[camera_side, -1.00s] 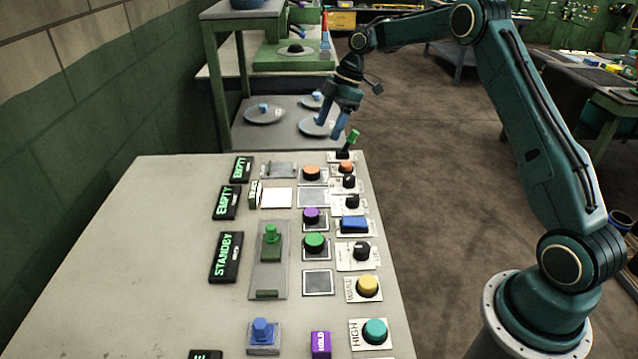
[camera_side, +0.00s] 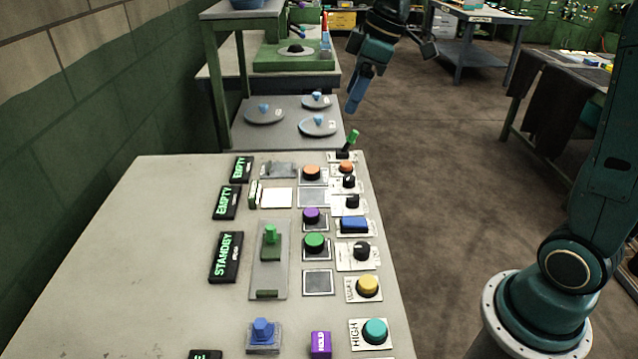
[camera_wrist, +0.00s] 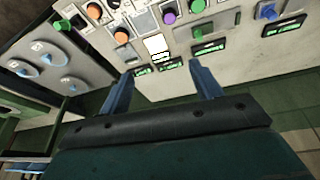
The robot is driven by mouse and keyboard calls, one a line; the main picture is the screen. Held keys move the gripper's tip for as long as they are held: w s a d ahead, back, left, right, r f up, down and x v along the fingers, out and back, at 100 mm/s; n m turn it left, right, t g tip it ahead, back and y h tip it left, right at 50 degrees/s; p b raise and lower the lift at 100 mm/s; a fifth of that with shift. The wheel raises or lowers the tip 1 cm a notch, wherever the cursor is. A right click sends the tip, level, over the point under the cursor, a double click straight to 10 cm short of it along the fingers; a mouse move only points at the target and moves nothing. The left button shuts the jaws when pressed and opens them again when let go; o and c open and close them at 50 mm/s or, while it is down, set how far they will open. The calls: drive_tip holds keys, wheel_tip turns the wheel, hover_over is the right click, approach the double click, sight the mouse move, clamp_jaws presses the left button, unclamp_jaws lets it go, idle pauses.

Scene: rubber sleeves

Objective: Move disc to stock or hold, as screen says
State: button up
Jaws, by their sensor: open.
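Three grey discs with blue knobs lie on the grey side table (camera_side: 232,138): a left disc (camera_side: 277,118), a back disc (camera_side: 325,104) and a front disc (camera_side: 330,130). A fourth disc (camera_side: 284,51) with a black knob sits on a green stand behind. My gripper (camera_side: 357,98) is open and empty, above and right of the front disc, apart from it. In the wrist view its two blue fingers (camera_wrist: 163,82) are spread with nothing between them. Two screens read EMPTY, an upper screen (camera_side: 241,169) and a lower screen (camera_side: 227,203); another screen (camera_side: 226,257) reads STANDBY.
The panel table (camera_side: 130,270) fills the front, with several buttons and knobs along its right side. A green-tipped lever (camera_side: 351,140) stands at its far right corner. A purple block marked HOLD (camera_side: 320,344) is near the front. Open floor (camera_side: 450,200) lies to the right.

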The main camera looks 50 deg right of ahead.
drive_tip(key=s+a+f+m+t+h, duration=0.2)
drive_tip(key=s+m, duration=0.5)
drive_tip(key=s, duration=1.6)
drive_tip(key=shift+s+f, duration=0.2)
drive_tip(key=shift+s, duration=0.15)
